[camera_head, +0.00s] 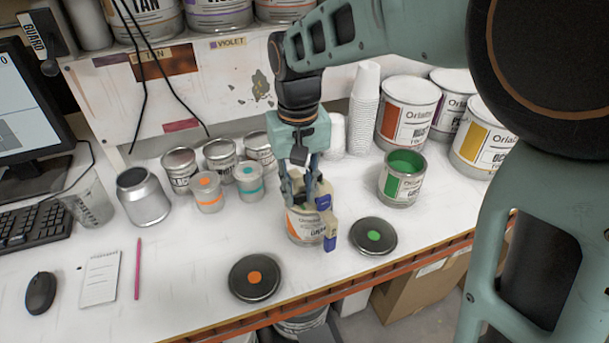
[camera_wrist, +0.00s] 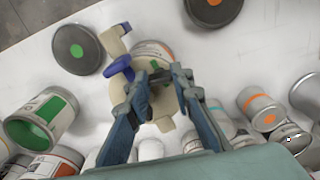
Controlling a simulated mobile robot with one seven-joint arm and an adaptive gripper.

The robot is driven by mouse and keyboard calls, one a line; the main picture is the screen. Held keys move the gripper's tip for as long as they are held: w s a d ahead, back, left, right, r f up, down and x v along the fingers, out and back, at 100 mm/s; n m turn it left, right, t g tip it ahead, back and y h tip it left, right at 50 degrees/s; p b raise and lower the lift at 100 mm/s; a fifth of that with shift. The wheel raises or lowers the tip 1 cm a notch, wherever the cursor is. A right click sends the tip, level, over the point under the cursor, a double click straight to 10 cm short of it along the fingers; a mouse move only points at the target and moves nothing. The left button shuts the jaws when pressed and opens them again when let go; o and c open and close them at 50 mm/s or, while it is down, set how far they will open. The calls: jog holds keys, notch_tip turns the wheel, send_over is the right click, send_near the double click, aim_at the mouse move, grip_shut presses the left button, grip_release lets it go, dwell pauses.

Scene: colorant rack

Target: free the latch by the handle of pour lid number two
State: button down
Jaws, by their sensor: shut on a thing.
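A cream pour lid (camera_wrist: 162,105) with blue parts sits on an orange-labelled can (camera_head: 303,228) near the middle of the bench. Its cream arm with blue pieces (camera_head: 329,228) sticks out past the can's right side; in the wrist view a blue piece (camera_wrist: 119,67) lies just left of my fingertips. My gripper (camera_head: 307,192) points down over the can and is shut on a cream part of the pour lid, between its fingertips (camera_wrist: 160,80). The fingers hide much of the lid's top. I cannot read a number on it or tell how the latch stands.
An open green can (camera_head: 402,180) stands right of the pour-lid can. A green-dotted black lid (camera_head: 373,236) and an orange-dotted black lid (camera_head: 254,278) lie at the front. Several small cans (camera_head: 208,192) stand left; large cans (camera_head: 407,110) stand behind right. The bench's front edge is close.

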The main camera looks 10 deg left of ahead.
jog(key=shift+n, duration=0.8)
jog(key=c, duration=1.7)
grip_release()
